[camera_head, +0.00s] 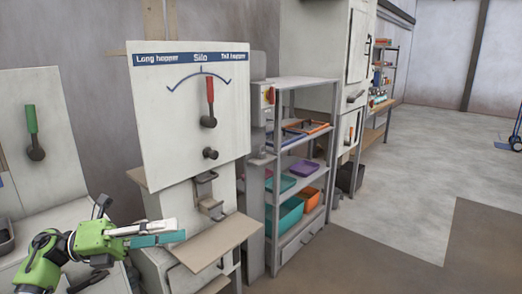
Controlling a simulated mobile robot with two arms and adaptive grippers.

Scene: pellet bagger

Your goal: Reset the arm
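My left arm (85,245), green with dark joints, comes in from the lower left. Its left gripper (178,230) points right, in front of the lower part of the silo panel's stand. A white bar and a teal bar lie close together at its end; I cannot tell whether the fingers are open, shut, or on something. My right gripper is not in view.
The silo panel (180,110) has a red-handled lever (210,98) pointing up, with a knob below. A tan board (207,247) juts out beneath it. A green-handled lever (31,120) is on the left panel. Grey shelves (305,137) hold bins.

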